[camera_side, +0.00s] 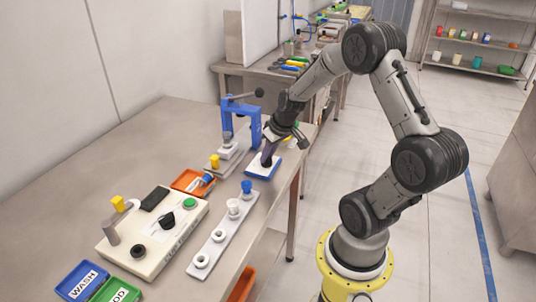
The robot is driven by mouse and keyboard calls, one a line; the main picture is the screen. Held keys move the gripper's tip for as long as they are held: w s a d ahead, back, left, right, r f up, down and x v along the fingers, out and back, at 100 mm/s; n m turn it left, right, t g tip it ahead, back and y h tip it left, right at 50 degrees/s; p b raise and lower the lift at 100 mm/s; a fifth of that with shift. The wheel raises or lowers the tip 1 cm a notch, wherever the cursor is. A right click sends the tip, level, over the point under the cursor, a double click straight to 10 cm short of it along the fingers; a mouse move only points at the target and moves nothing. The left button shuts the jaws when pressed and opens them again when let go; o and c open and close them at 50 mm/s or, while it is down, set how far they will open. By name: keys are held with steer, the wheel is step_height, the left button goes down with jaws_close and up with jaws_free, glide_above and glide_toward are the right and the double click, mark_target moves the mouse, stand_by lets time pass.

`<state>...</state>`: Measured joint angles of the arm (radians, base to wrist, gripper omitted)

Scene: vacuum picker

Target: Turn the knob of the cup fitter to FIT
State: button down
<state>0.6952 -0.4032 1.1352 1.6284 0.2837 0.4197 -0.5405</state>
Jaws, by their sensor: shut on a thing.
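My gripper (270,148) points down over a small white block on a blue base (264,170), at the right edge of the bench. It is shut on a dark part (267,159) at the top of that block; the fingers hide most of it. A blue press frame (228,120) with a black-ball lever stands behind my gripper. Which unit is the cup fitter, and any FIT mark, I cannot tell.
A pale strip (216,251) holds white cups and a blue one (247,187). An orange tray (181,184) lies beside the box. A blue WASH tray (76,287) and a green tray (121,291) sit at the front. The bench's left rear is clear.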

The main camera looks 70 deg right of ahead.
steer(key=shift+n, duration=0.4)
steer(key=n, duration=0.1)
steer(key=n+y, duration=0.1)
steer(key=n, duration=0.1)
steer(key=shift+d+n+t+y, duration=0.15)
steer(key=shift+n+t+y, duration=0.15)
steer(key=shift+d+n+y, duration=0.1)
steer(key=shift+n+y, duration=0.8)
steer(key=shift+n, duration=1.4)
steer(key=c, duration=0.8)
jaws_free()
steer(key=v, duration=1.4)
steer(key=shift+w, duration=0.3)
